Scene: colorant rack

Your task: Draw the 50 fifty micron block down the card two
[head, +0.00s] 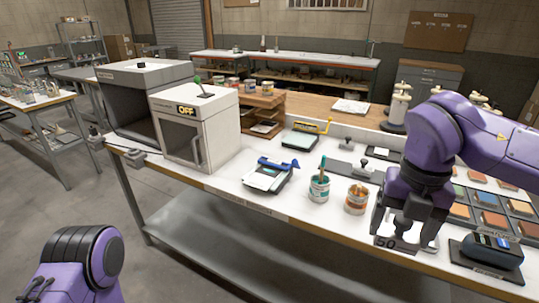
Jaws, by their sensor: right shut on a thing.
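My right gripper (408,228) points down at the front edge of the bench, right of centre. It is shut on a grey block marked 50 (388,243), low over the bench top. The fingers hide part of the block, and I cannot tell whether it touches the surface. I cannot make out which card is card two. A pale card-like sheet lies on a board with a blue handle (265,176), left of the gripper. A similar board with a yellow handle (300,138) stands behind it. My left gripper is outside the view; only a purple part of that arm shows at lower left.
Two open paint cans, one with a green stick (319,188) and one orange (356,199), stand just left of the right gripper. A dark block-shaped device (492,252) sits to its right. Coloured swatches (490,218) lie behind. A white oven reading OFF (203,135) stands left.

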